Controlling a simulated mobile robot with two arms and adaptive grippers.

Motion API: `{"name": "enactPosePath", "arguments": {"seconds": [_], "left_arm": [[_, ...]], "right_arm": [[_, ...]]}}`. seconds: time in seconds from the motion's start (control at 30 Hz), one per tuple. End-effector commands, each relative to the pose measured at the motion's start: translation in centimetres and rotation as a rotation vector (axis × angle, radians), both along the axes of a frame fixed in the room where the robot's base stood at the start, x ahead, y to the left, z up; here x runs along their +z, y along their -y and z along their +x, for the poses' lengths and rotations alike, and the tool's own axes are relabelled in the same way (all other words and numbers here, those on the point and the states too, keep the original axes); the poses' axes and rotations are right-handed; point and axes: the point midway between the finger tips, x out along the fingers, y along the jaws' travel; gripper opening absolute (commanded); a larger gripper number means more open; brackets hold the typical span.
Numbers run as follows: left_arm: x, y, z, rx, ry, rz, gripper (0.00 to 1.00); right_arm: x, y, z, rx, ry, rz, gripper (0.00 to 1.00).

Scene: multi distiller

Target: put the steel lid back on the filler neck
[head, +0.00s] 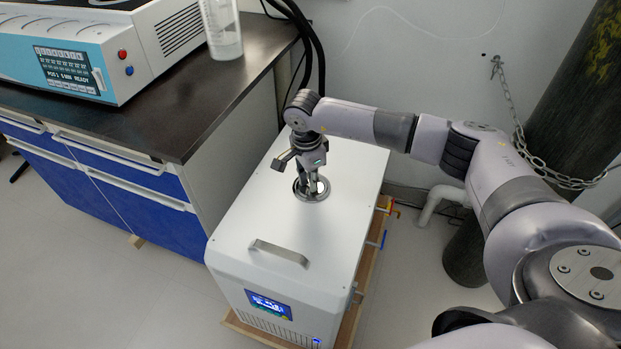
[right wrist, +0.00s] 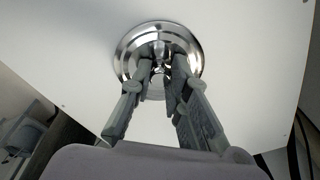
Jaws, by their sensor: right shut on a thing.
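The steel lid (head: 322,194) is a round, shiny disc at the top of the white chiller box (head: 262,221), toward its back. My right gripper (head: 309,183) points straight down over it and is shut on its small knob. In the right wrist view the two fingers (right wrist: 161,72) hold the knob at the middle of the lid (right wrist: 128,50). The lid looks flat and over the filler neck's place; the neck itself is hidden under it. I cannot tell whether a small gap is left below the lid. My left gripper is not in view.
A handle (head: 279,252) and a lit display (head: 268,304) are at the box's front. A dark bench (head: 190,120) with a blue-and-white instrument (head: 100,62) and a clear beaker (head: 222,30) stands at left. A chained dark cylinder (head: 560,110) stands at right.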

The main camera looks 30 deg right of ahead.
Motion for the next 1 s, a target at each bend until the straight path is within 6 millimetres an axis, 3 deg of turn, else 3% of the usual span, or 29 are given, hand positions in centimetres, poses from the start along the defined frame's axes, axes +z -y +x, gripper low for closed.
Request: {"name": "enactPosePath", "arguments": {"seconds": [0.2,0.23,0.57,0.87,1.0], "left_arm": [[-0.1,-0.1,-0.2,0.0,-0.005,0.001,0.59],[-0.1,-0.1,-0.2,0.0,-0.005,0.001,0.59],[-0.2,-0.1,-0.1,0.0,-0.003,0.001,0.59],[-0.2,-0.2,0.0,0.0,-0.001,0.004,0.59],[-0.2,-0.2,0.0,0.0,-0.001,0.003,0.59]], "right_arm": [[0.0,0.0,0.0,0.0,0.0,0.0,0.0],[0.0,0.0,0.0,0.0,0.0,0.0,0.18],[0.0,0.0,0.0,0.0,0.0,0.0,0.4],[0.1,0.0,0.0,0.0,0.0,0.0,0.4],[1.4,-0.1,0.0,0.0,0.003,0.0,0.4]]}}
